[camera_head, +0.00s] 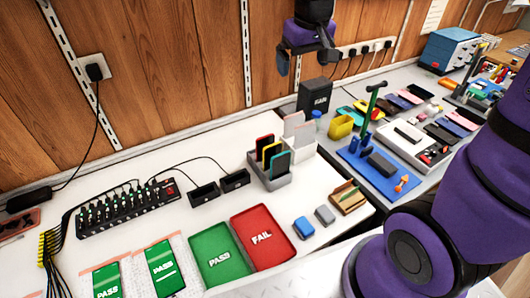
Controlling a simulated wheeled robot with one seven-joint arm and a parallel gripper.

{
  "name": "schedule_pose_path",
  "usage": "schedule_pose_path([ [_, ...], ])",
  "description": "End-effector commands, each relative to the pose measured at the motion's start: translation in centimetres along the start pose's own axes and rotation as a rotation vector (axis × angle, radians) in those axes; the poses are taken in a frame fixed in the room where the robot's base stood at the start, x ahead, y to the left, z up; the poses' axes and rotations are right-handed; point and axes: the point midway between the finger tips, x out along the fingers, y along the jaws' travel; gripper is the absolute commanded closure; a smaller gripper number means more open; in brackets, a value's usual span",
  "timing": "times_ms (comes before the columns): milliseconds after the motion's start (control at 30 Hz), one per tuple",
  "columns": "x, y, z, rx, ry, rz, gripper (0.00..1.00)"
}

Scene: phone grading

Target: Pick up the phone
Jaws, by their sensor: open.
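Two phones with green screens reading PASS lie at the front left, one phone (107,281) on the far left and another phone (163,268) beside it. Several phones in coloured cases stand upright in a grey rack (274,181), among them a phone with a yellow edge (271,152). I cannot tell which phone the task means. My gripper (307,57) is open and empty, pointing down near the back wall, apart from all phones.
A green PASS tray (209,243) and red FAIL tray (279,254) lie at the front. A black powered hub (128,211) with cables is on the left. A black box (315,96), yellow bin (340,126) and blue mat (357,168) are right of the rack.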

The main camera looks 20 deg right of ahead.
Motion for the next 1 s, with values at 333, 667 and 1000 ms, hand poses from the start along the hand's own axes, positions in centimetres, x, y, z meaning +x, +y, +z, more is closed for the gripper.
schedule_pose_path([
  [333,9.1,-1.5,-4.7,-0.042,-0.089,-0.018,0.00],
  [667,19.0,-3.5,-7.1,-0.078,-0.166,-0.047,0.00],
  [1000,26.1,-5.1,-7.5,-0.096,-0.213,-0.073,0.00],
])
